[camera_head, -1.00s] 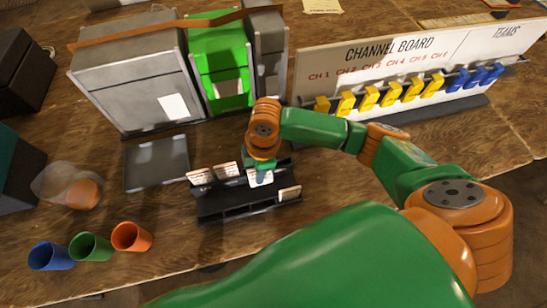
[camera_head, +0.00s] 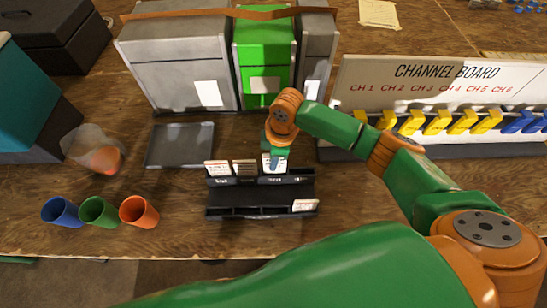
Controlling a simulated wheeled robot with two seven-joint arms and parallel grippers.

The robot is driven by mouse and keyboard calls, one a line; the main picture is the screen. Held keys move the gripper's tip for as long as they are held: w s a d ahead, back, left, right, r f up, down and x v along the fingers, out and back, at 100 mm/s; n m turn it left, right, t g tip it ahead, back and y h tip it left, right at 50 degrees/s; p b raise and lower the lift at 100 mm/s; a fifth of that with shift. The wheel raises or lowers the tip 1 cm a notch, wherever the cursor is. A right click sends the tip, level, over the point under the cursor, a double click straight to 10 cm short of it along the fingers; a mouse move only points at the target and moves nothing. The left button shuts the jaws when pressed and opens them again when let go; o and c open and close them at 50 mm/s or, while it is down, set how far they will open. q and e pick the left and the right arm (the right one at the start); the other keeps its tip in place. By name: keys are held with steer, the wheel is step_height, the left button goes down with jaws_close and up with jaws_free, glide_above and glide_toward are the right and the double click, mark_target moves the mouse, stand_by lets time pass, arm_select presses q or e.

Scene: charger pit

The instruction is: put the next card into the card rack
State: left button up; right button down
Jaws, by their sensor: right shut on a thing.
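The black card rack (camera_head: 262,196) stands on the wooden table in the middle of the view. Another card (camera_head: 305,205) sits at the rack's front right. My right gripper (camera_head: 275,157) points down over the back row, right of the two cards. It is shut on a white card (camera_head: 267,164), upright at the rack's back row; whether its lower edge is seated I cannot tell. My left gripper is not in view.
An empty grey tray (camera_head: 180,146) lies behind and left of the rack. Blue, green and orange cups (camera_head: 98,212) stand at the left. Grey and green cabinets (camera_head: 264,70) stand behind. The channel board (camera_head: 440,95) with yellow and blue hanging pieces is at the right.

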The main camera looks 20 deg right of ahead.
steer(key=shift+f+b, duration=0.3)
steer(key=shift+f, duration=0.55)
steer(key=c, duration=0.9)
jaws_free()
steer(key=shift+r, duration=0.15)
steer(key=r, duration=0.7)
steer(key=shift+s+d, duration=0.15)
steer(key=shift+d, duration=0.2)
steer(key=shift+f, duration=0.15)
